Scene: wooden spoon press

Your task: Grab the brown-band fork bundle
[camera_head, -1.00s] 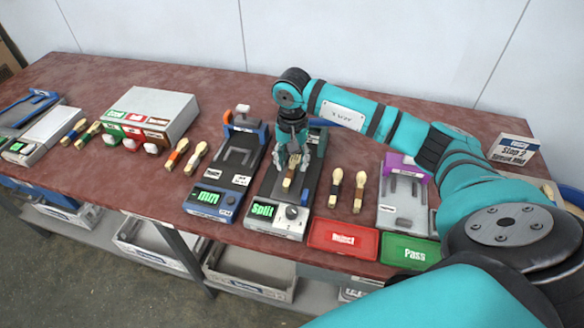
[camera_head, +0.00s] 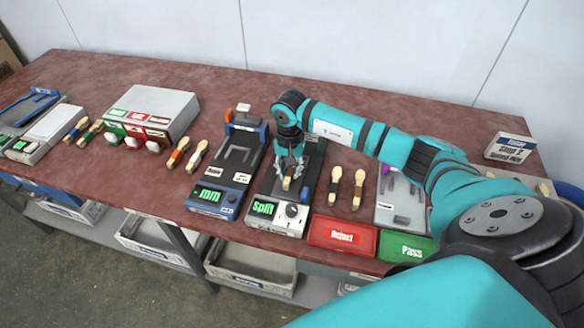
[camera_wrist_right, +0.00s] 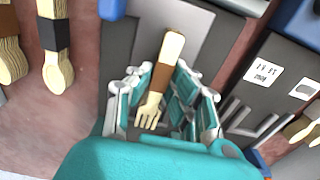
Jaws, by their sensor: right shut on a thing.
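The brown-band fork bundle (camera_wrist_right: 163,73) is pale wood with a brown band around its middle, and its tines point toward my right gripper's palm in the right wrist view. In the head view, part of the bundle (camera_head: 287,183) shows below the fingers, over the dark machine marked "split" (camera_head: 264,211). My right gripper (camera_wrist_right: 166,82) has its fingers on both sides of the bundle and is shut on it. In the head view, the right gripper (camera_head: 290,168) points down over this machine. I cannot tell whether the bundle still touches the bed. My left gripper is not in view.
A machine marked "mm" (camera_head: 210,196) stands close on the left. Two black-band bundles (camera_head: 346,188) lie on the right. Red "Reject" (camera_head: 343,234) and green "Pass" (camera_head: 405,247) trays sit at the front edge. Behind the machines the reddish table (camera_head: 235,90) has free room.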

